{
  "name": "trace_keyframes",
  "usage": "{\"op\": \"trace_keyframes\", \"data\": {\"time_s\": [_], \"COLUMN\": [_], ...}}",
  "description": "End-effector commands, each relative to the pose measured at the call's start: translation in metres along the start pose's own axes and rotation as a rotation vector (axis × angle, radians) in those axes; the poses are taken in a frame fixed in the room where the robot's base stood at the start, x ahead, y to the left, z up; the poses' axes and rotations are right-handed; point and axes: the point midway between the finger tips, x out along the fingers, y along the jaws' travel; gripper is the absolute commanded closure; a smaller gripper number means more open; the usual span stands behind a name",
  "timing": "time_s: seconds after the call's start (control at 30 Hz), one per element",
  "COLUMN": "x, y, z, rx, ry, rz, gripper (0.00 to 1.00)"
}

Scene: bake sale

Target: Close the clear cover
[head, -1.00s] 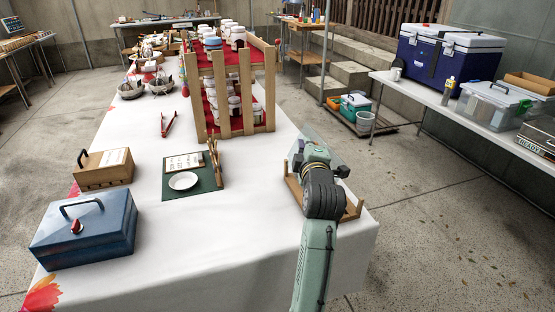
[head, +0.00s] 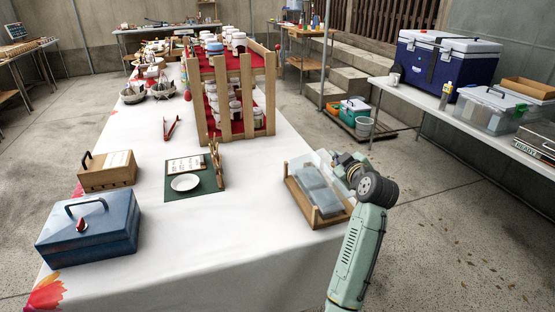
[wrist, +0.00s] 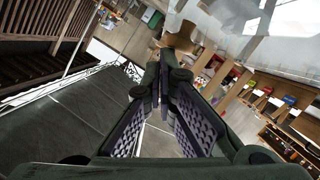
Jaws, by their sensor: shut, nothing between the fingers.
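A wooden tray (head: 331,222) stands at the right end of the white-clothed table. Flat, pale grey, see-through shapes lie in it. The clear cover (head: 326,158) shows as a faint pane at the tray's back right; its exact angle is hard to tell. A large clear pane also shows at the upper right of the wrist view (wrist: 262,48). My gripper (wrist: 163,68) is shut and empty, its dark fingers together at the tips. In the head view my gripper (head: 343,160) is by the tray's back right side, partly hidden by my wrist. I cannot tell whether it touches the cover.
A wooden rack (head: 232,100) with red shelves stands behind the tray. A green mat (head: 207,189) with a plate (head: 185,182) lies to the left. A blue cash box (head: 88,232) sits front left. The cloth in front of the tray is clear.

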Motion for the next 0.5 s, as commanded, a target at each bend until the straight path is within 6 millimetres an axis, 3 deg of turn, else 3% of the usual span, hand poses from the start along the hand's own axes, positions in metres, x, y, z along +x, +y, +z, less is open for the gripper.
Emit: {"op": "trace_keyframes", "data": {"time_s": [0.2, 0.5], "x": [0.005, 0.007], "y": [-0.001, -0.002], "z": [0.017, 0.024], "rx": [0.108, 0.169], "ry": [-0.001, 0.0], "rz": [-0.033, -0.051], "gripper": [1.0, 1.0]}}
